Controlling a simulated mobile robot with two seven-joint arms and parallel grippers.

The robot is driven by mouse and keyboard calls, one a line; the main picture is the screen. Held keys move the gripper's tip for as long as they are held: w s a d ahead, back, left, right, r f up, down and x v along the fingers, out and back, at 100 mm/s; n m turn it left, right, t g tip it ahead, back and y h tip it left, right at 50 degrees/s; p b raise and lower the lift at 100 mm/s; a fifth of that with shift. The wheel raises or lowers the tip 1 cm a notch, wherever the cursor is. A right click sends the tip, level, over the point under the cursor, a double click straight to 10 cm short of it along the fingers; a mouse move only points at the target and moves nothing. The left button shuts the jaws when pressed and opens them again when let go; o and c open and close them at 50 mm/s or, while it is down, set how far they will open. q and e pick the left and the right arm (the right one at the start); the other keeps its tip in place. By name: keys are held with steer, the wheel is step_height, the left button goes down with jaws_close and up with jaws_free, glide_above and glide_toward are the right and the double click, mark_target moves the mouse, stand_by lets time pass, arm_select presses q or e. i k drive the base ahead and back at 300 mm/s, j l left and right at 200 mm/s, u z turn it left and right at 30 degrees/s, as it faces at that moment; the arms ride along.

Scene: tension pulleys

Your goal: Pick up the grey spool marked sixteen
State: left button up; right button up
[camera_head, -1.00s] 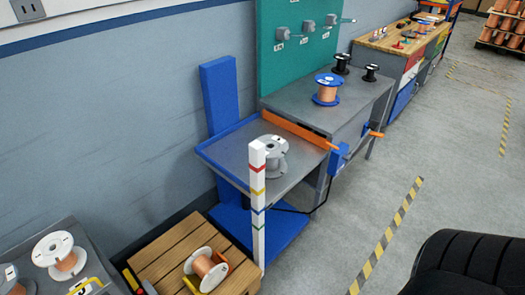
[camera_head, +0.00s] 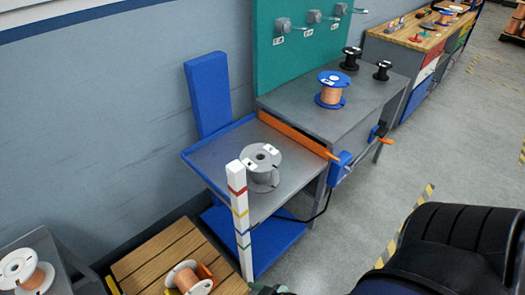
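A grey spool (camera_head: 262,168) stands upright on the grey lift platform (camera_head: 218,155), which has a blue rim. Small white labels show on its top flange, but the number is too small to read. No wire shows on its core. The red, yellow, blue and green banded white post (camera_head: 238,215) stands in front of the platform, just left of the spool in the picture. Neither of my grippers can be made out.
An orange bar (camera_head: 298,136) separates the platform from a grey bench (camera_head: 318,105) holding a blue copper-wire spool (camera_head: 331,90) and two black spools. A wooden pallet (camera_head: 160,258) lies at bottom left. A large black padded shape (camera_head: 455,245) fills the lower right. Floor shows between.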

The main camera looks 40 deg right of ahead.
mark_target(261, 168)
steer(key=i+l, duration=0.1)
steer(key=l, duration=0.35)
steer(key=i+l, duration=0.1)
steer(key=l, duration=0.3)
steer(key=i+l, duration=0.1)
steer(key=l, duration=0.35)
steer(key=i+l, duration=0.1)
steer(key=l, duration=0.3)
